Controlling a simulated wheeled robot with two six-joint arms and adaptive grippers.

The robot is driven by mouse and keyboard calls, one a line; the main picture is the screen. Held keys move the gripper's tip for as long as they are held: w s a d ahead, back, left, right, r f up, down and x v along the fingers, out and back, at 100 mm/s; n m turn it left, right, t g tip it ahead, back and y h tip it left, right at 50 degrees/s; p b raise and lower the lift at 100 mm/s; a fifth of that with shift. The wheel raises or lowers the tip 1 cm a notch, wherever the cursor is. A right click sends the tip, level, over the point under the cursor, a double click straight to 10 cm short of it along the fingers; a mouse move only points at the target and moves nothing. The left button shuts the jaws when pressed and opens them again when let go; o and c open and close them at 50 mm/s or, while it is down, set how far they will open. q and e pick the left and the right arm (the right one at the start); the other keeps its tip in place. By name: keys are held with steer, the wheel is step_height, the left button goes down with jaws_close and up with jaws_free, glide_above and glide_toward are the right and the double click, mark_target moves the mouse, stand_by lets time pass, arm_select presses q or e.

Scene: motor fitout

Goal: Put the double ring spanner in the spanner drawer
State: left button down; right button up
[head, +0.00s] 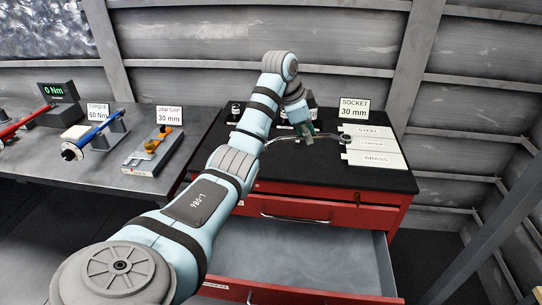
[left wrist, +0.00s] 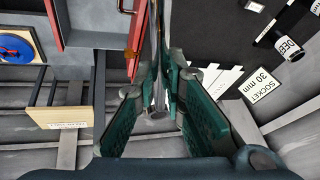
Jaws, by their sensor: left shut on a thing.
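The double ring spanner (head: 328,136) is a long chrome bar across the black cabinet top in the head view, with a ring end showing at its right. My left gripper (head: 308,130) is shut on it near the middle and hides part of it. In the left wrist view the spanner (left wrist: 156,40) runs between the green fingers of my left gripper (left wrist: 160,100). I cannot tell how far it is above the top. An open red drawer (head: 300,256) with a grey, empty-looking floor sticks out below; its front label is too small to read. My right gripper is out of view.
The red cabinet (head: 385,214) has a closed drawer above the open one. A grey bench (head: 60,160) at left holds torque tools (head: 95,133) and a jaw gap gauge (head: 150,150).

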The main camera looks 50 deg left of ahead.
arm_select(q)
step_height(320, 180, down, 5)
steer(key=b, duration=0.2)
steer(key=m+h+b, duration=0.1)
steer(key=m+b, duration=0.2)
steer(key=b, duration=1.3)
glide_above(311, 276)
steer(key=s+a, duration=0.1)
step_height(311, 276, down, 28)
steer(key=shift+g, duration=0.3)
steer(key=f+b, duration=0.2)
steer(key=f, duration=0.4)
steer(key=f+b, duration=0.2)
steer(key=f, duration=0.5)
steer(key=f+b, duration=0.3)
steer(key=f, duration=0.4)
steer(key=shift+s+d, duration=0.2)
steer(key=shift+s, duration=0.05)
steer(key=c, duration=2.1)
jaws_free()
steer(key=shift+f, duration=0.15)
steer(key=o, duration=0.3)
steer(key=shift+o, duration=0.7)
